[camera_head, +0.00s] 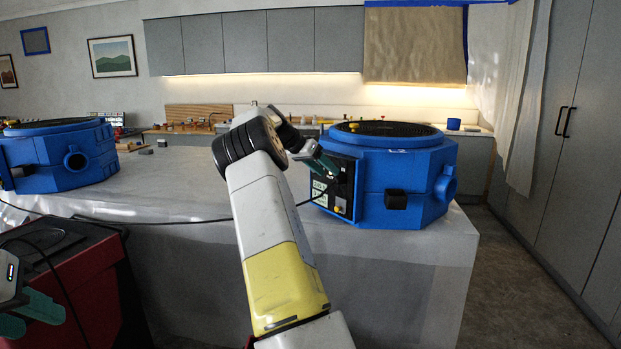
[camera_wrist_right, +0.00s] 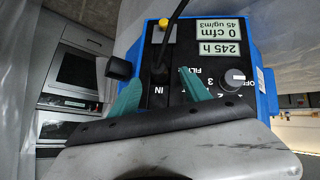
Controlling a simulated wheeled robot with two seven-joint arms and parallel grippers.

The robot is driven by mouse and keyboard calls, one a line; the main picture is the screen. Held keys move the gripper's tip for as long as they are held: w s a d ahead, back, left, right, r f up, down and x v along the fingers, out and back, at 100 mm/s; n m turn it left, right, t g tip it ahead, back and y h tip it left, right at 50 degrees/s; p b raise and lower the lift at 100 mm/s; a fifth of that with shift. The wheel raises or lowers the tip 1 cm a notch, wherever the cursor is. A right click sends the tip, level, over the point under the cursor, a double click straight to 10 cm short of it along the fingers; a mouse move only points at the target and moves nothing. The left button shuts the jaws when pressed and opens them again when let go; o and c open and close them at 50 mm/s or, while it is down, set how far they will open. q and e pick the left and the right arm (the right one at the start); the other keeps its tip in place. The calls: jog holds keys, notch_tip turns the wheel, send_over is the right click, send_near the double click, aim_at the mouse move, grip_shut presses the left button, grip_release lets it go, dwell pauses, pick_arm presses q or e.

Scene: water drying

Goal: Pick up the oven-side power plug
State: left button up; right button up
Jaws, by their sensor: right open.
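The black power plug (camera_wrist_right: 159,72) sits in the socket marked IN on the control panel of the right-hand blue machine (camera_head: 405,180). Its dark cable (camera_wrist_right: 177,18) runs up from it in the right wrist view. My right gripper (camera_wrist_right: 161,78) is open, its teal fingers on either side of the plug and apart from it. In the head view the right gripper (camera_head: 332,170) is at the panel, and the plug is too small to make out. My left gripper (camera_head: 36,322) is open and empty at the lower left, over the red box.
Another blue machine (camera_head: 62,157) stands on the left of the grey counter (camera_head: 190,196). A thin cable (camera_head: 150,222) crosses the counter front. A red and black box (camera_head: 85,275) is at the lower left. Built-in ovens (camera_wrist_right: 76,82) show in the right wrist view. Floor at right is clear.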

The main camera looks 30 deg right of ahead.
aim_at(335, 178)
jog(key=x, duration=0.4)
jog(key=shift+s+d+f, duration=0.2)
jog(key=shift+f, duration=0.1)
grip_shut()
jog(key=shift+r, duration=0.15)
